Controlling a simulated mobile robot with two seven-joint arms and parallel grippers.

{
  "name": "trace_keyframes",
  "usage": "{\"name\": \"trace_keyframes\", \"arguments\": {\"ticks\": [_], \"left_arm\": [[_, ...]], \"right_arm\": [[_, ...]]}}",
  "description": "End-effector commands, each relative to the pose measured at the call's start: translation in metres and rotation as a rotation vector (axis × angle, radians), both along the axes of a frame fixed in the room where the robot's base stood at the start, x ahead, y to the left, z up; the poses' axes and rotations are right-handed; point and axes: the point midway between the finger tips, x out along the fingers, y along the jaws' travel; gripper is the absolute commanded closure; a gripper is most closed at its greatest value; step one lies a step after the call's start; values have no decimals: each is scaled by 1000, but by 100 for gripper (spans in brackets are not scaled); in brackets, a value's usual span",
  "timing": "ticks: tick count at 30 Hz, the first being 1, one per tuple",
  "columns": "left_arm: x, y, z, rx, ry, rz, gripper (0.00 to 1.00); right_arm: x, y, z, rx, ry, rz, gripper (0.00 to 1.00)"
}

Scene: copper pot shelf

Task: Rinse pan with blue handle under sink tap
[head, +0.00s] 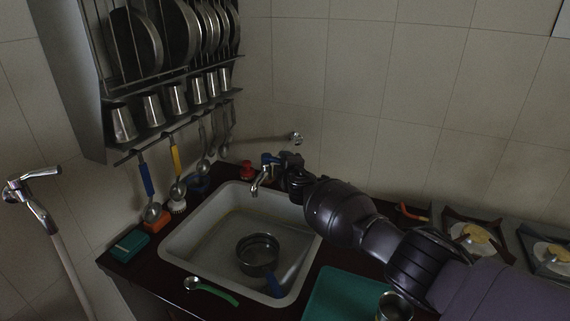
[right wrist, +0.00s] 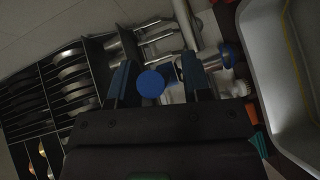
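The pan (head: 258,255) sits upright in the sink basin (head: 190,247), and its blue handle (head: 274,285) points toward the front right. The metal tap (head: 262,178) is at the back of the sink, with its spout over the basin. My right gripper (head: 270,160) is at the tap. In the right wrist view my right gripper (right wrist: 156,82) has its two dark blue fingers apart. A round blue knob (right wrist: 150,83) shows between them, with a gap on each side; whether a finger touches it I cannot tell. My left gripper is not in view.
A dish rack (head: 165,80) with plates, cups and hanging utensils is on the left wall. A green-handled ladle (head: 212,291) lies at the sink's front edge. A green board (head: 345,297), a metal cup (head: 394,306) and a stove (head: 475,235) are to the right.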

Motion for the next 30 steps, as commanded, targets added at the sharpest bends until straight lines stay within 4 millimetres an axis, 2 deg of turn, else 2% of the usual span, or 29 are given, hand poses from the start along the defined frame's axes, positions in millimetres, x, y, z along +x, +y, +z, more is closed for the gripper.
{"name": "trace_keyframes", "arguments": {"ticks": [14,30], "left_arm": [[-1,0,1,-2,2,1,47],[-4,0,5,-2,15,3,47]], "right_arm": [[-7,-4,3,1,-6,-2,56],[-51,-15,8,0,0,1,56]]}}
